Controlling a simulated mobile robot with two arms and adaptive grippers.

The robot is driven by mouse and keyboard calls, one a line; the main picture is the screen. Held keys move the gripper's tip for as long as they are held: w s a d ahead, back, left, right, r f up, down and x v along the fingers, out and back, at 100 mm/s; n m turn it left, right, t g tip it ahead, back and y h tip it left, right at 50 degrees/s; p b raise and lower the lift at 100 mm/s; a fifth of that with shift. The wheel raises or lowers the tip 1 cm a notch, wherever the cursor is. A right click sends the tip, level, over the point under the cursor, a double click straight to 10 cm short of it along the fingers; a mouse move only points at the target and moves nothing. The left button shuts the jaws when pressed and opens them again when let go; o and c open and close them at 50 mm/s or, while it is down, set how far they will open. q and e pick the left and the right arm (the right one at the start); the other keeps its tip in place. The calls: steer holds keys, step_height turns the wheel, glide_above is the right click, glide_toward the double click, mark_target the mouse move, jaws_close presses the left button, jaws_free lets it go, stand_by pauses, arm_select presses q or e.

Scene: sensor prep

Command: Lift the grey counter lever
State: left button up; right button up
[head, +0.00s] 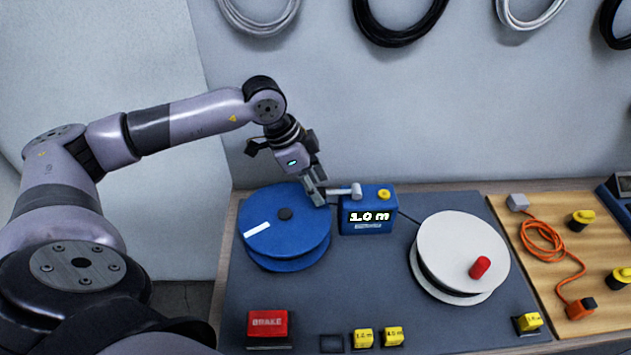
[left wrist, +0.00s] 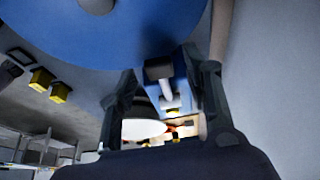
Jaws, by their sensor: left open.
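The blue counter (head: 368,217) reads "1.0 m" and has a yellow button on top. Its grey lever (head: 342,191) sticks out to the left from the counter's top, roughly level. My left gripper (head: 318,196) is open at the lever's free end, between the blue reel and the counter. In the left wrist view the lever (left wrist: 164,82) shows between the two spread fingers of the gripper (left wrist: 167,78), with the blue counter (left wrist: 186,75) behind it. I cannot tell whether a finger touches the lever. My right gripper is not in view.
A blue reel (head: 285,237) stands close left of the counter, and a white reel (head: 460,245) with a red knob stands to the right. A red brake block (head: 267,323) and yellow blocks (head: 363,337) are at the front. The dark mat (head: 365,285) is clear in the middle.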

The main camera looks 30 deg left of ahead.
arm_select(q)
steer(key=shift+f, duration=0.1)
steer(key=shift+c, duration=0.4)
jaws_close()
stand_by(0.5)
